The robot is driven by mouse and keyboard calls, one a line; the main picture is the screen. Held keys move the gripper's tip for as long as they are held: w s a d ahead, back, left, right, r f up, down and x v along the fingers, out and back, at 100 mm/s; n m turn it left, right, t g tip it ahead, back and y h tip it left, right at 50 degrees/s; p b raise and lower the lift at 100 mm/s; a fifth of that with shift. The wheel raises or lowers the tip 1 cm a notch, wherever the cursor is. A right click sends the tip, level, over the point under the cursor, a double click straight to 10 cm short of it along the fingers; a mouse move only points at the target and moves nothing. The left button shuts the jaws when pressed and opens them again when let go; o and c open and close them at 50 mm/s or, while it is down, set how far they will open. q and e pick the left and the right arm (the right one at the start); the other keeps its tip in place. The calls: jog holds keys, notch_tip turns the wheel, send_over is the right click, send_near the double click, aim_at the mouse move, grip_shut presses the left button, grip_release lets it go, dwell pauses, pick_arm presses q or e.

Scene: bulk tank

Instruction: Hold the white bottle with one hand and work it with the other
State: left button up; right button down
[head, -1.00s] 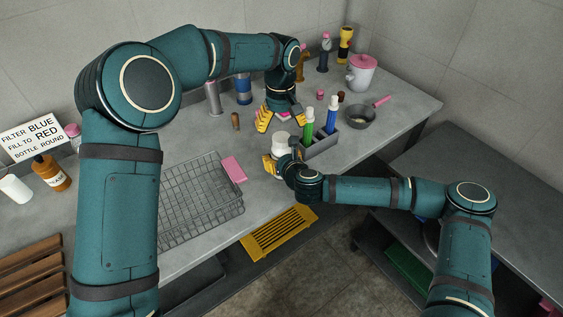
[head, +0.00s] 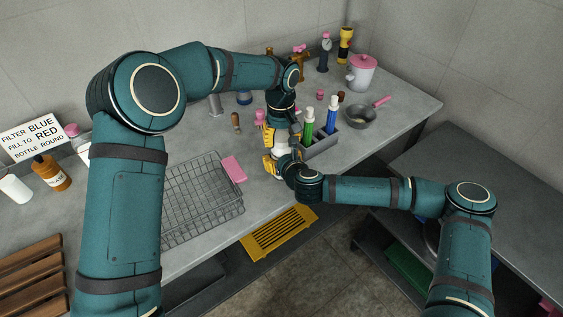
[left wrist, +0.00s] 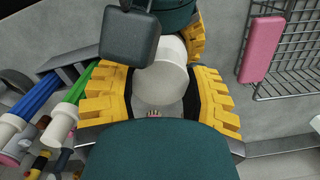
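The white bottle (head: 281,150) is near the worktop's front edge, left of the grey caddy, and mostly hidden by my grippers. In the left wrist view its pale round top (left wrist: 160,76) faces the camera. My right gripper (head: 274,166) reaches in from the front right and is closed around the bottle's lower part; its far finger is partly hidden. My left gripper (head: 280,141) points down over the bottle from behind. In the left wrist view its yellow fingers (left wrist: 160,100) stand apart on either side of the top; firm contact is not clear.
A pink sponge (head: 234,169) and wire rack (head: 200,200) lie to the left. A small pan (head: 361,117) is behind the caddy. A sign (head: 32,137) stands far left.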

pick_arm(q)
jog(key=shift+m, duration=1.7)
jog(key=o, duration=1.3)
jog(key=shift+r, duration=2.25)
jog(key=shift+r, duration=0.1)
